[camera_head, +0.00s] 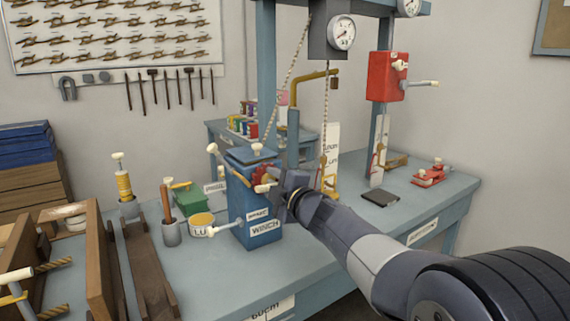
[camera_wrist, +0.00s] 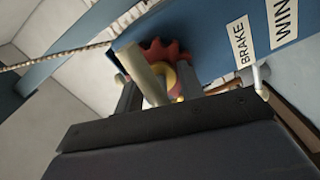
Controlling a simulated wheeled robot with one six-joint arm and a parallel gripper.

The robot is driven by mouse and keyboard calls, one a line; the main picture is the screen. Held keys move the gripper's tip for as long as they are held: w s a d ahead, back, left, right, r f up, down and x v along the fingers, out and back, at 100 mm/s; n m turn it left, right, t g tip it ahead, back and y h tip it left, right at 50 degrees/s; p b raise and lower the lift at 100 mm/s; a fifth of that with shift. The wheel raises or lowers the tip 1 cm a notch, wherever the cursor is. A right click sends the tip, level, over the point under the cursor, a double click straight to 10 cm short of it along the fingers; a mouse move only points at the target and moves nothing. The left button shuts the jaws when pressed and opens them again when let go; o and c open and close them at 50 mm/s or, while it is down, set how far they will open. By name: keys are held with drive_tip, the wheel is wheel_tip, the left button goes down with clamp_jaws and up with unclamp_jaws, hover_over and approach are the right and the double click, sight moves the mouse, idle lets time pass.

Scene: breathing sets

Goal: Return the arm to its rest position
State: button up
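My gripper (camera_head: 277,196) is at the front right of the blue winch (camera_head: 262,222), at the end of my outstretched arm. In the wrist view, the two dark fingers of my gripper (camera_wrist: 158,85) stand apart, with a gap on each side of a cream crank handle (camera_wrist: 146,72) that shows between them. Behind the handle is a red toothed wheel (camera_wrist: 168,52) on the winch's blue side (camera_wrist: 210,45). The head view does not show clearly whether a finger touches the handle.
The winch stands on a blue-grey bench (camera_head: 330,262) with a frame post (camera_head: 267,70) and hanging chain close by. A red box (camera_head: 387,77) with a crank is on the right post. A green box (camera_head: 186,199) and a tin (camera_head: 201,225) stand to the left.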

drive_tip(key=m+p, duration=0.2)
drive_tip(key=m, duration=0.3)
drive_tip(key=shift+r+m+p, duration=0.15)
drive_tip(key=shift+m+p, duration=0.55)
drive_tip(key=shift+m, duration=0.4)
drive_tip(key=shift+f, duration=0.25)
